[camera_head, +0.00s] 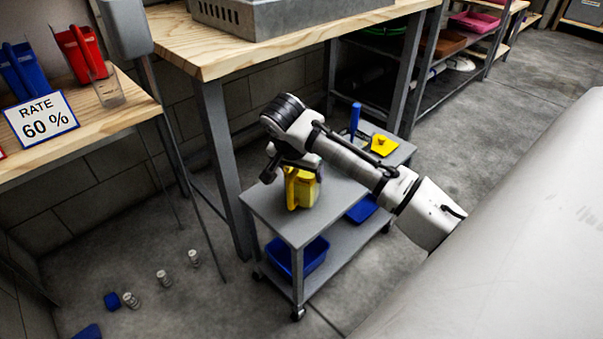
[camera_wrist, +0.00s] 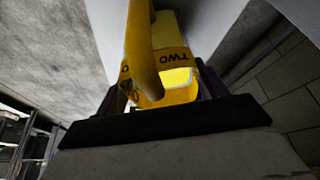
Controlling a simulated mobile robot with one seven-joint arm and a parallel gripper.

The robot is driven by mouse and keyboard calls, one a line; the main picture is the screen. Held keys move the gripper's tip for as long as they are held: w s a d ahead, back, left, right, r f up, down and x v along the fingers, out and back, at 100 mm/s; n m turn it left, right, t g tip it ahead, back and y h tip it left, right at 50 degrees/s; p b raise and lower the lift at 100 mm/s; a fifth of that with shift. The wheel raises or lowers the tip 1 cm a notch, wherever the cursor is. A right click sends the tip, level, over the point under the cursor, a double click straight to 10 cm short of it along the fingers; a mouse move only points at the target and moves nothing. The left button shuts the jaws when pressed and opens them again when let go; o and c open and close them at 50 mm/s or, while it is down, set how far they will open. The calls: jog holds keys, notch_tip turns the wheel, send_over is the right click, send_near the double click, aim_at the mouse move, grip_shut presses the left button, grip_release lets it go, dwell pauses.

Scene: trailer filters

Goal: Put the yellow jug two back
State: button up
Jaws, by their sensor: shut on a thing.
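The yellow jug (camera_head: 301,189) stands on the top of a grey trolley (camera_head: 268,208), near its left end. My gripper (camera_head: 289,168) comes down from above and is shut on the jug. In the wrist view my gripper (camera_wrist: 165,118) crosses the lower part of the picture, with the jug just beyond it. I cannot tell whether the jug's base touches the trolley top.
A yellow scoop (camera_head: 384,146) and a blue tool (camera_head: 355,118) lie at the trolley's far end. A blue bin (camera_head: 297,257) sits on its lower shelf. A wooden bench (camera_head: 200,48) stands behind.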

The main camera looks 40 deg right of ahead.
jog(key=shift+f, duration=0.3)
jog(key=o, duration=1.4)
jog(key=shift+o, duration=0.2)
jog(key=p+v, duration=0.3)
jog(key=v, duration=0.9)
jog(key=shift+r, duration=0.1)
